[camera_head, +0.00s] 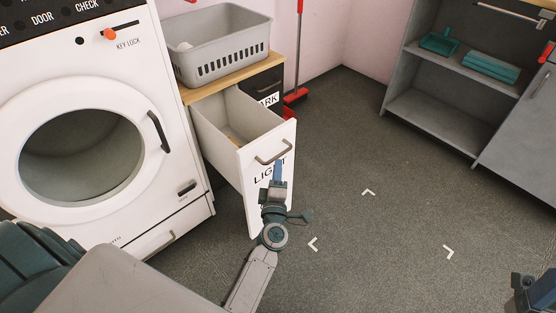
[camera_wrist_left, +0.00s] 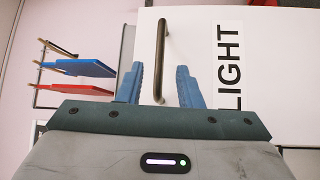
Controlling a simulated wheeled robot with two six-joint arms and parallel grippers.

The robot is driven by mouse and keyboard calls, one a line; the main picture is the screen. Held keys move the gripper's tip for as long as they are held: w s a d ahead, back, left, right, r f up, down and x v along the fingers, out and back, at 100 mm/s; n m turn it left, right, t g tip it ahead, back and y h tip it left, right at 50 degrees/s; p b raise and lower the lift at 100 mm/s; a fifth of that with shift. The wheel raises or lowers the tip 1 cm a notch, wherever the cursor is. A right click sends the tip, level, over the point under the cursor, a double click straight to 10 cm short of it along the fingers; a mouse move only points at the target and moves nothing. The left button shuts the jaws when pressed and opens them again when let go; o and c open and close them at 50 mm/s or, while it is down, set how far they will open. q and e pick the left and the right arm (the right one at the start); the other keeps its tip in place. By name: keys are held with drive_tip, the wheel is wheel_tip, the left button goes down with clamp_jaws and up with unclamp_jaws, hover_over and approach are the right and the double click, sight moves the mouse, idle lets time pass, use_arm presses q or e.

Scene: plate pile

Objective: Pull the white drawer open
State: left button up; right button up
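The white drawer (camera_head: 222,120) labelled LIGHT stands well open, pulled out from the cabinet beside the washer. Its inside shows, with a small tan patch in it. Its grey bar handle (camera_head: 273,155) is on the front panel, and the handle also shows in the left wrist view (camera_wrist_left: 161,50). My left gripper (camera_head: 278,168) is at the drawer front, just below the handle in the head view. In the wrist view its blue fingers (camera_wrist_left: 162,82) are apart, one on each side of the handle's near end, with gaps visible. Part of my right gripper (camera_head: 532,292) shows at the lower right; its fingertips are unclear.
A grey basket (camera_head: 218,48) stands on the wooden cabinet top (camera_head: 232,77). A dark drawer (camera_head: 266,92) labelled ARK is behind the open one. The washer (camera_head: 174,95) is close on the left. A red broom (camera_head: 296,97) leans behind. Floor right of the drawer is clear.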

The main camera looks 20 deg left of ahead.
use_arm(q)
drive_tip(key=v, duration=0.4)
drive_tip(key=shift+s+d+b, duration=0.15)
drive_tip(key=shift+s+b, duration=0.15)
drive_tip(key=shift+s, duration=0.05)
